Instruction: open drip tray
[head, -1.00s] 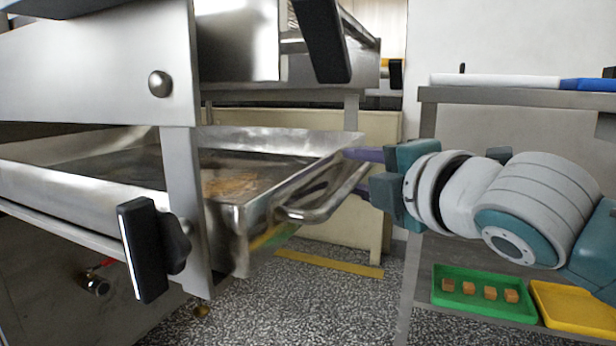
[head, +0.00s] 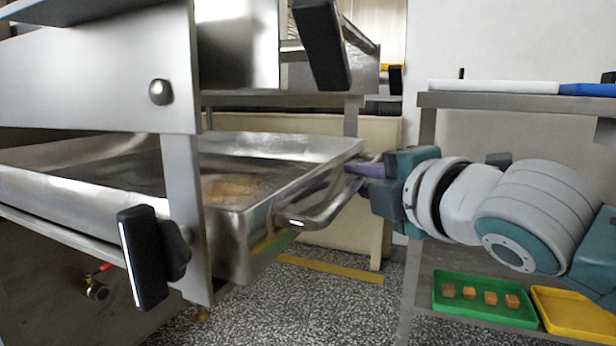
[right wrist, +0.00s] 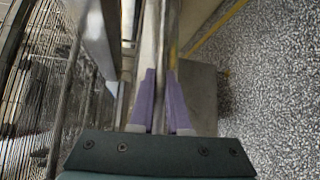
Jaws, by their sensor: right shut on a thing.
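The drip tray (head: 252,202) is a shallow steel pan low in the machine, sticking out to the right past the steel post. A brownish residue (head: 228,190) lies on its floor. A bar handle (head: 318,218) is on its right end. My right gripper (head: 362,170) reaches in from the right, its purple fingers shut on the handle near its far end. In the right wrist view the fingers (right wrist: 162,100) stand on both sides of the handle bar (right wrist: 161,55). My left gripper is not in view.
A steel post (head: 185,215) and a black knob handle (head: 143,258) stand in front of the tray. At right, a steel rack (head: 426,125) holds a green tray (head: 437,303) with several brown cubes and a yellow tray (head: 575,312). Speckled floor between them is clear.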

